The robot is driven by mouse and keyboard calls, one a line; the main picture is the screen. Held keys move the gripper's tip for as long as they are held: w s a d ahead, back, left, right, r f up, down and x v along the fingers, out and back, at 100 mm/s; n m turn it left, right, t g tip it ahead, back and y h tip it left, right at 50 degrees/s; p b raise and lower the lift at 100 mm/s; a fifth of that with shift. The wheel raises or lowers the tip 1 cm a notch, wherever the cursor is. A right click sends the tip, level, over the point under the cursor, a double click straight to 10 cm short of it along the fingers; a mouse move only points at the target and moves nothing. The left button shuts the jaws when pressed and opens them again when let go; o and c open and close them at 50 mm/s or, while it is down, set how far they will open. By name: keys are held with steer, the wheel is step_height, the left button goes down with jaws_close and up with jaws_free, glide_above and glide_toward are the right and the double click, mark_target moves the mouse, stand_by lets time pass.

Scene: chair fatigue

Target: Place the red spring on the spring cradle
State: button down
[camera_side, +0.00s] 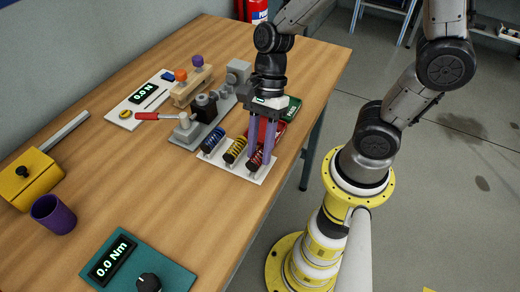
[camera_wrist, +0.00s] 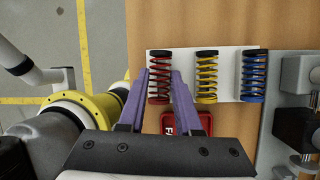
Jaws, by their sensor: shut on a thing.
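The red spring (camera_side: 255,160) is at the near right end of a white rack (camera_side: 238,174); it also shows in the wrist view (camera_wrist: 158,88). My gripper (camera_side: 261,150) points down with its purple fingers on either side of the red spring and is shut on it. In the wrist view, the fingertips (camera_wrist: 161,82) flank the spring's coils. The spring is still at its place in the row, and I cannot tell whether it touches the rack. A grey test fixture (camera_side: 213,118) stands behind the rack; I cannot tell which part of it is the cradle.
A red tray (camera_side: 278,132) and a green tray (camera_side: 293,108) lie behind my gripper. A red-handled lever (camera_side: 147,116) sticks out leftward. The wooden table's (camera_side: 150,190) front middle is clear.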

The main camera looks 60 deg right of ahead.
mark_target(262, 150)
step_height(262, 150, up, 3)
steer(key=shift+s+d, duration=0.1)
steer(key=shift+s, duration=0.05)
steer(key=s+d+r, duration=0.6)
steer(key=s+r, duration=0.3)
steer(key=s, duration=0.3)
steer(key=shift+s, duration=0.1)
